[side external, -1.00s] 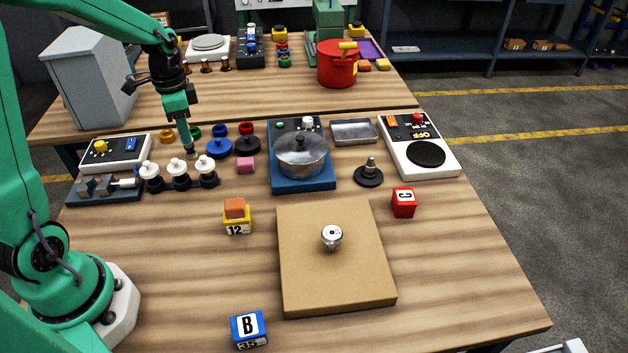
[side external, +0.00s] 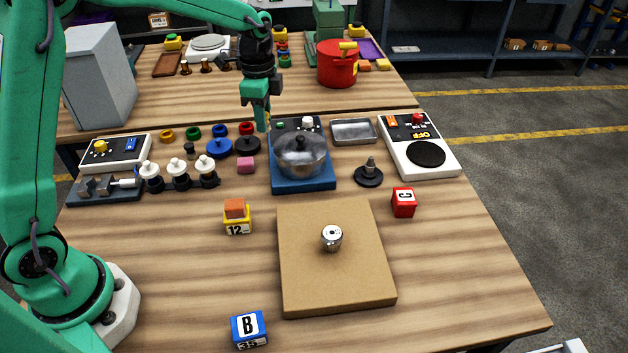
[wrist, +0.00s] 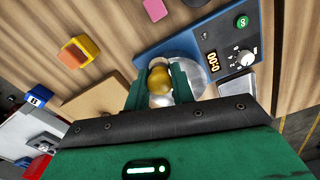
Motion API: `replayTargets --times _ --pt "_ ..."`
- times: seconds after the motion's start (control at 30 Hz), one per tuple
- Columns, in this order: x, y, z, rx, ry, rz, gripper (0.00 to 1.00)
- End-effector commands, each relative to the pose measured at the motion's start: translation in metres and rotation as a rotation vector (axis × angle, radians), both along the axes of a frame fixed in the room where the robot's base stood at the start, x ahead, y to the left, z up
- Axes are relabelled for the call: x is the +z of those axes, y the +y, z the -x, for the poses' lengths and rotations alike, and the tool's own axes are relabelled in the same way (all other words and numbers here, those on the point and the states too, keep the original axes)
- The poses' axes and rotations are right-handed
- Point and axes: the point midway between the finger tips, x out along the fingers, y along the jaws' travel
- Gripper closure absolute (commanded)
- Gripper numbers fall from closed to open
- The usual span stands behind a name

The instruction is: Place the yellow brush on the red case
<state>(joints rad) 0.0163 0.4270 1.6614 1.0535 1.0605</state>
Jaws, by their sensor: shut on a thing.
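My gripper (side external: 263,123) is above the near table, by the back left corner of the blue hob with the lidded pot. In the wrist view my gripper (wrist: 160,76) is shut on a rounded golden-yellow thing (wrist: 159,82) between its two green fingers. Only its round end shows, so I cannot tell whether it is the yellow brush. No clear red case shows. A red block (side external: 404,203) with a white lettered face sits right of the cardboard slab. A red pot (side external: 338,66) with yellow handles stands on the far table.
The blue hob (side external: 303,184) carries a glass-lidded pot (side external: 301,155). The right front of the table is clear.

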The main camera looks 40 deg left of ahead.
Motion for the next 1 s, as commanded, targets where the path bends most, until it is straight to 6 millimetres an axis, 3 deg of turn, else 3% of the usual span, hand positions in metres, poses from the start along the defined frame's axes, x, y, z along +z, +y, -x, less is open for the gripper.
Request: replayTargets --times 0.2,0.47,0.8,1.0 --pt "0.007 -0.075 -0.026 -0.221 0.0 0.0 0.98" --pt "0.014 -0.17 -0.037 -0.479 -0.001 0.001 0.98" --pt "0.021 -0.296 -0.02 -0.809 -0.001 0.0 0.98" --pt "0.023 -0.348 -0.002 -0.949 -0.001 0.001 0.98"
